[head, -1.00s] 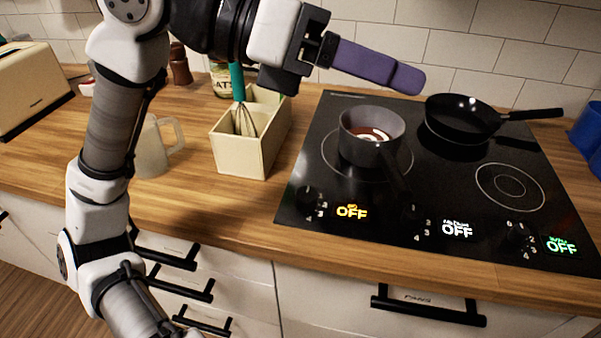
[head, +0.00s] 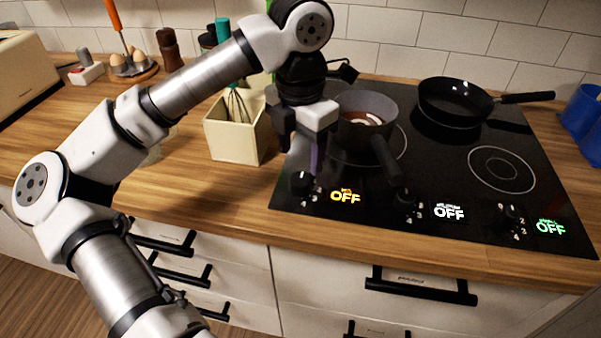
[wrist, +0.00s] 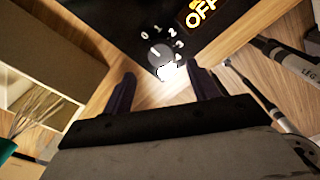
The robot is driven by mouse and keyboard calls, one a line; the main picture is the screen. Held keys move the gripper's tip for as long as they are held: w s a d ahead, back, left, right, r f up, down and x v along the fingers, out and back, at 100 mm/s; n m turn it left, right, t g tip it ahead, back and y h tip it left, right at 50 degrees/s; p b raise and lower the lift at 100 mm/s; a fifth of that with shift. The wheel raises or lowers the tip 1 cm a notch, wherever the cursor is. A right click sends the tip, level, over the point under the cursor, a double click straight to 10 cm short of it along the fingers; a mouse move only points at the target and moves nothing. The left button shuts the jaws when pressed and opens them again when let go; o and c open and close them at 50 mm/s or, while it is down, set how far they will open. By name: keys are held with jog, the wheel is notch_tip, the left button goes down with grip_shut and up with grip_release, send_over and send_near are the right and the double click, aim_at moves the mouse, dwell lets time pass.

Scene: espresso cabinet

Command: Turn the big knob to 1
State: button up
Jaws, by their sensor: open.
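The left black knob (head: 302,184) is at the front left corner of the cooktop, beside an orange "OFF" display (head: 345,196). The small word above "OFF" is hard to read. In the wrist view, the knob (wrist: 160,54) is ringed by numbers from 0 upward, and its pale mark points toward the 0 side. My gripper (head: 300,158) is open and points down just above this knob. In the wrist view, its two dark purple fingers (wrist: 160,84) are apart, with the knob ahead of the gap between them. Nothing is between the fingers.
Two more knobs (head: 407,202) (head: 512,217) stand to the right, by white and green "OFF" displays. A saucepan (head: 366,112) with its handle toward the front stands close right of my gripper. A black frying pan (head: 455,97) is behind. A cream utensil box (head: 236,135) is left.

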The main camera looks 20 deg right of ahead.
aim_at(301, 179)
notch_tip(301, 179, down, 7)
jog(key=shift+r+p, duration=0.1)
jog(key=shift+p, duration=0.2)
jog(key=c, duration=1)
